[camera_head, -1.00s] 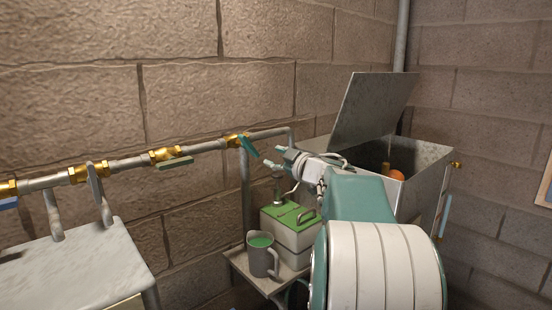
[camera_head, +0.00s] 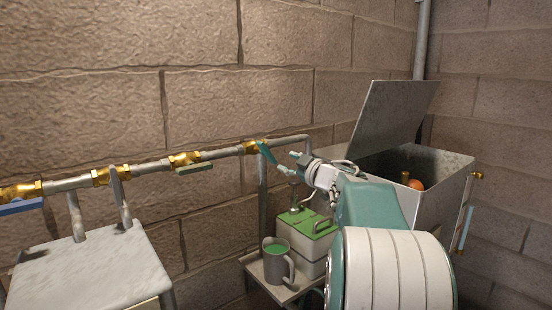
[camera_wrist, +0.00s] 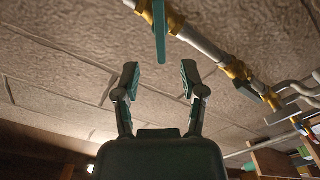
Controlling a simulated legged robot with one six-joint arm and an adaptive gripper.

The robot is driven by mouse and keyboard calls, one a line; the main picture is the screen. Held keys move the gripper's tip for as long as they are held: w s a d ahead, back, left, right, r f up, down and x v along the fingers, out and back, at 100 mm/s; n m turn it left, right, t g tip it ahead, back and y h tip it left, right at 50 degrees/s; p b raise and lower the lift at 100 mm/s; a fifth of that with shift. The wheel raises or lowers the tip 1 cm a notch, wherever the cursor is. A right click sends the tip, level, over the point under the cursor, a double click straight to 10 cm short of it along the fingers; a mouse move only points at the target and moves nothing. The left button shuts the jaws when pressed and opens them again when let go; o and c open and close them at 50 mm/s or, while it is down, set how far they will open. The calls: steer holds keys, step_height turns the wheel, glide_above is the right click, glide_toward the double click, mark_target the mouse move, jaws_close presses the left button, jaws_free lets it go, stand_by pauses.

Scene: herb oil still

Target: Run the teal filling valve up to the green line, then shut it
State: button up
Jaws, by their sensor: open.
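The teal valve handle (camera_head: 266,152) hangs at a slant from a brass valve at the right end of the wall pipe. In the wrist view the teal handle (camera_wrist: 160,30) points down the picture, beyond and between my fingertips. My gripper (camera_head: 292,164) is just right of the handle, apart from it. In the wrist view my gripper (camera_wrist: 159,76) is open and empty. A metal tank (camera_head: 437,180) with its lid raised stands at the right. An upright gauge tube (camera_head: 467,224) with a light blue part is on its side. I cannot make out a green line on it.
Other valves, one with a dark green lever (camera_head: 194,168) and one with a blue lever (camera_head: 20,207), sit along the pipe.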

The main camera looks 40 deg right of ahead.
mark_target(270, 155)
steer(key=w, duration=0.9)
steer(key=shift+w, duration=0.35)
jaws_close()
